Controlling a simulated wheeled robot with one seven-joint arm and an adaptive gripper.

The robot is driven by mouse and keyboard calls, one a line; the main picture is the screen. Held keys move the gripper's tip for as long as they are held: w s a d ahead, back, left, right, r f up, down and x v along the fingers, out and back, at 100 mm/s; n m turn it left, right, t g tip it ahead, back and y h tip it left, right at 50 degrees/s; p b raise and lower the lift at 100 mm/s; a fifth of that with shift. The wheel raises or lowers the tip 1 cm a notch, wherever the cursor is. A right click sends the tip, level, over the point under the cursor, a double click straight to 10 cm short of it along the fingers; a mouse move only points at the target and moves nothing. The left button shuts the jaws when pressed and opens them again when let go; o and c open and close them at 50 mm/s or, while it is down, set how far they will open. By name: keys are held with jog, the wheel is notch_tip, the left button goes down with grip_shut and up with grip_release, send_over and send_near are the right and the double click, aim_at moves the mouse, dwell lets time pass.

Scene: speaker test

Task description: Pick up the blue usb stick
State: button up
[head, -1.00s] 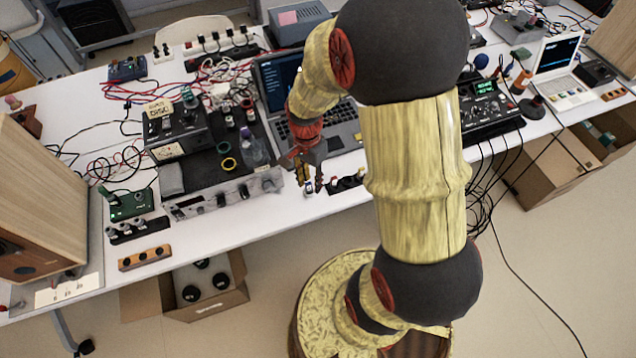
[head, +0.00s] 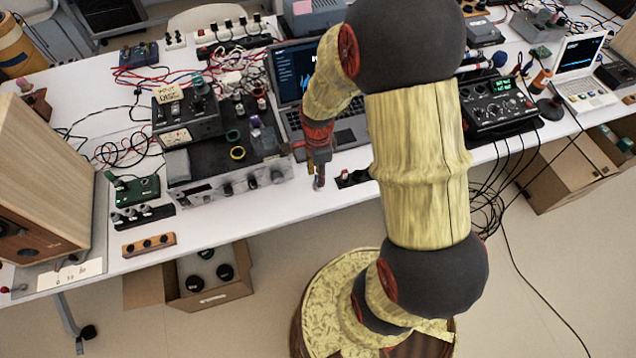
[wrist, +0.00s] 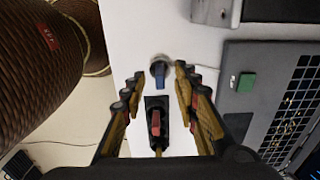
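The blue usb stick (wrist: 162,80) shows in the wrist view, at a small round silvery base (wrist: 158,66) on the white table. My gripper (wrist: 159,77) is open, with one finger on each side of the stick and gaps between. Whether the fingertips are down at its height is hard to tell. In the head view my gripper (head: 319,182) points down near the table's front edge; the stick cannot be made out there. A red stick-like piece (wrist: 155,122) on a black base lies just below the blue one in the wrist view, also between my fingers.
An open laptop (head: 348,134) stands behind my gripper, with a small green block (wrist: 245,83) on it. A rack of audio gear (head: 215,190) is to the left. A black mixer (head: 500,105) is to the right. The table's front edge is close.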

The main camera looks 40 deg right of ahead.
jog(key=shift+f, duration=0.9)
jog(key=shift+r, duration=0.1)
jog(key=shift+c, duration=0.6)
grip_shut()
